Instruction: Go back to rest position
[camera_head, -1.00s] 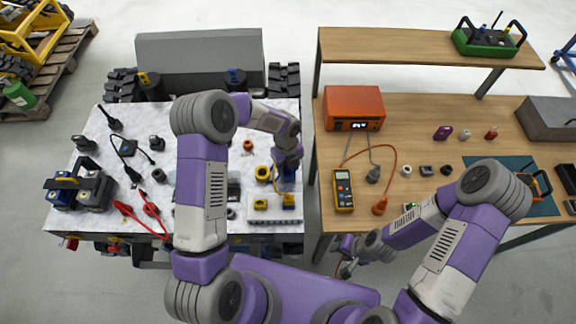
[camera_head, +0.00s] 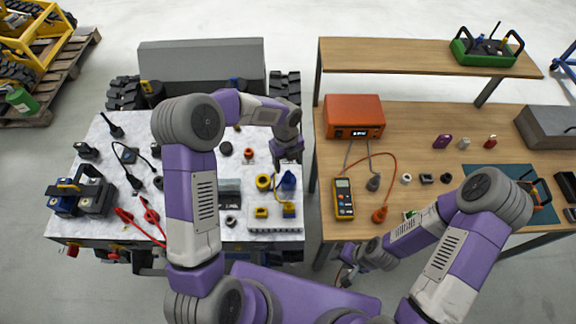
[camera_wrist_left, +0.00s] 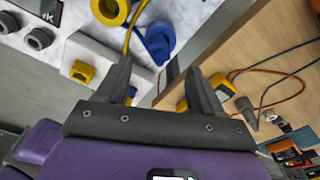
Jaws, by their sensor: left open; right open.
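My left gripper (camera_head: 290,157) is in the air over the right edge of the left carrier's white top (camera_head: 110,135). In the left wrist view its two fingers (camera_wrist_left: 160,85) stand apart with nothing between them. A blue part (camera_head: 288,181) and a yellow ring (camera_head: 263,182) lie just below it in the head view. They also show beyond the fingers in the left wrist view as a blue part (camera_wrist_left: 157,42) and a yellow ring (camera_wrist_left: 110,10). My right gripper (camera_head: 345,276) hangs low in front of the wooden bench (camera_head: 450,120), apart from it; its fingers are small here.
An orange power supply (camera_head: 354,117), a yellow multimeter (camera_head: 344,199) and an orange cable lie on the bench. A white block (camera_head: 266,226) with yellow parts is at the carrier's front right. A gap separates carrier and bench.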

